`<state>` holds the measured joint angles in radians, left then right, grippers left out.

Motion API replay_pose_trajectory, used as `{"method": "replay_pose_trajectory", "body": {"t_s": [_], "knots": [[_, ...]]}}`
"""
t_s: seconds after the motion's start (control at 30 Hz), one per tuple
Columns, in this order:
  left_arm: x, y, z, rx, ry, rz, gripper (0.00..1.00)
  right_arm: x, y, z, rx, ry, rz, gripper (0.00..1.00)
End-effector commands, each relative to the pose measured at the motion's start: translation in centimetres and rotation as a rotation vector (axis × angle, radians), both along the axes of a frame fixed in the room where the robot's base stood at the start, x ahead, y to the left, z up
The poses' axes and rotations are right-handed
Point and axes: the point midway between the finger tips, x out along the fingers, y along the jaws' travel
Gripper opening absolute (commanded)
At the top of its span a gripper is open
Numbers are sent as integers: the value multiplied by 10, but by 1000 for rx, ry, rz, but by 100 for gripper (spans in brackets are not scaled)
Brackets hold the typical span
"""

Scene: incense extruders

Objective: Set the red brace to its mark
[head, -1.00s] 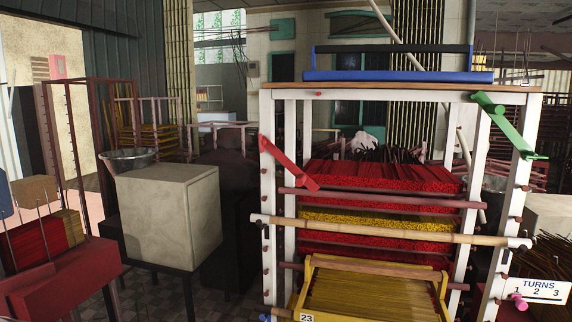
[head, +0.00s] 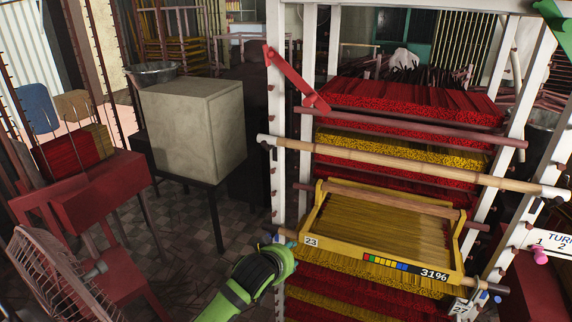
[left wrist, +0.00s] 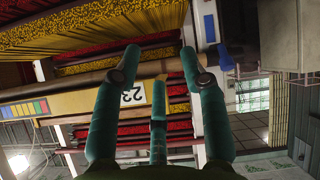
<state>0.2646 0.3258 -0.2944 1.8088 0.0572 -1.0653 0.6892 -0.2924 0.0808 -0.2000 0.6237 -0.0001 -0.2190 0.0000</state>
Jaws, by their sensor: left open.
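The red brace (head: 294,78) is a flat bar at the upper left of the white rack (head: 279,180) in the head view. It slants from the left post down to the right, its lower end near the top red incense layer. I cannot make out its mark. My left gripper (head: 274,248) is low in front of the rack, below the brace and beside the yellow tray's left corner. The brace is not clear in that view. My right gripper is not in view.
A yellow tray (head: 312,225) marked 23 and 31% sits in the rack, which also shows in the left wrist view. A bamboo pole (head: 400,163) crosses the front. A green brace (head: 556,24) is at upper right. A pale block (head: 192,128) and a fan (head: 50,270) stand left.

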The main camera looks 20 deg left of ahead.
Motion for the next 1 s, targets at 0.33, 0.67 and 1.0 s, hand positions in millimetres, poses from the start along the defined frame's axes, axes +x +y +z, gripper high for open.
{"method": "replay_pose_trajectory", "body": {"t_s": [0.33,0.67,1.0], "knots": [[-6,-20,326,-289,-508,78,43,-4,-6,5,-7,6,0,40],[-19,-26,385,-375,-606,83,43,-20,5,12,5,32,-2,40],[30,-27,385,-375,-607,83,43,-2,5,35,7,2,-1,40]]}}
